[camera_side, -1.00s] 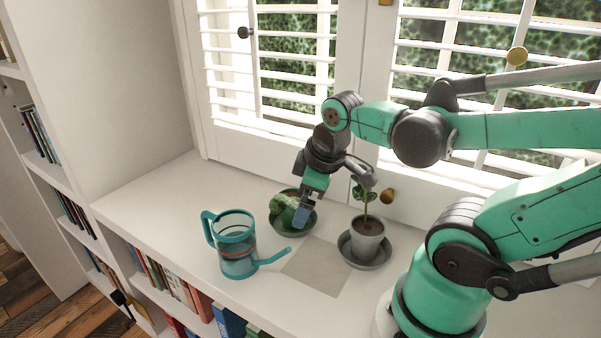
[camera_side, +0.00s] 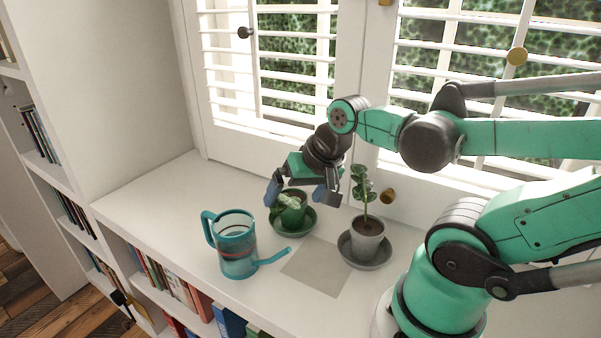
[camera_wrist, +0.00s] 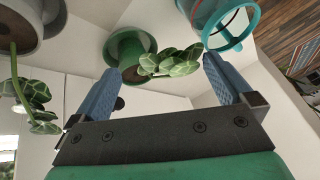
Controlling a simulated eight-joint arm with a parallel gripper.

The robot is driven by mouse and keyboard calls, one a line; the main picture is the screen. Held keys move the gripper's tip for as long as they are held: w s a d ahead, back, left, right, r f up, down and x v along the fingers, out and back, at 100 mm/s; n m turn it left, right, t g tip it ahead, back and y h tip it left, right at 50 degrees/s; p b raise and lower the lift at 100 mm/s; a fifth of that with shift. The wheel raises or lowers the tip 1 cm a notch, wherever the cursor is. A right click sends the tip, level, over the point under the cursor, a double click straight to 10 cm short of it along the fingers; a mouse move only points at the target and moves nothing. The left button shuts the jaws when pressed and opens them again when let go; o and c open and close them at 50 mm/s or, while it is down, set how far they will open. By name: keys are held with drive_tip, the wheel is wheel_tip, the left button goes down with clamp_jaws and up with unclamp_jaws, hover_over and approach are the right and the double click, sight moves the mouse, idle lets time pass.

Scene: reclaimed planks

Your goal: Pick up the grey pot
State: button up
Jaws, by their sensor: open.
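The grey pot (camera_side: 367,242) stands upright on a grey saucer (camera_side: 374,264) on the white shelf top and holds a tall leafy plant (camera_side: 362,186). In the wrist view the grey pot (camera_wrist: 22,22) is at the upper left, partly cut off by the frame. My gripper (camera_side: 299,198) is open and empty, to the left of the grey pot. Its fingers are spread on either side of a green pot (camera_side: 293,217) with a leafy plant; I cannot tell whether they touch it. In the wrist view the gripper (camera_wrist: 160,70) has the green pot (camera_wrist: 130,55) beyond its fingers.
The green pot sits on a green saucer (camera_side: 309,219). A teal watering can (camera_side: 236,250) stands front left, its spout pointing right. A beige square (camera_side: 314,268) lies clear in front. The shuttered window (camera_side: 270,60) is close behind the pots.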

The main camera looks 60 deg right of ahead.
sight(367, 226)
drive_tip(key=s+d+f+m+g, duration=0.1)
drive_tip(key=s+d+m, duration=0.1)
drive_tip(key=m, duration=0.5)
drive_tip(key=s+d+f+m+g+y, duration=0.1)
drive_tip(key=s+d+m, duration=0.2)
drive_tip(key=s+m, duration=0.2)
drive_tip(key=s+d+m, duration=0.2)
drive_tip(key=s+m, duration=0.1)
drive_tip(key=m, duration=0.6)
drive_tip(key=shift+s+d+f+m+g, duration=0.2)
drive_tip(key=shift+f+m+g, duration=0.1)
drive_tip(key=shift+f+g, duration=0.1)
drive_tip(key=shift+s+d+m+y, duration=0.1)
drive_tip(key=shift+s+m+y, duration=0.35)
drive_tip(key=shift+m, duration=0.75)
drive_tip(key=shift+x, duration=2.85)
drive_tip(key=shift+s, duration=0.1)
clamp_jaws()
drive_tip(key=shift+r, duration=0.2)
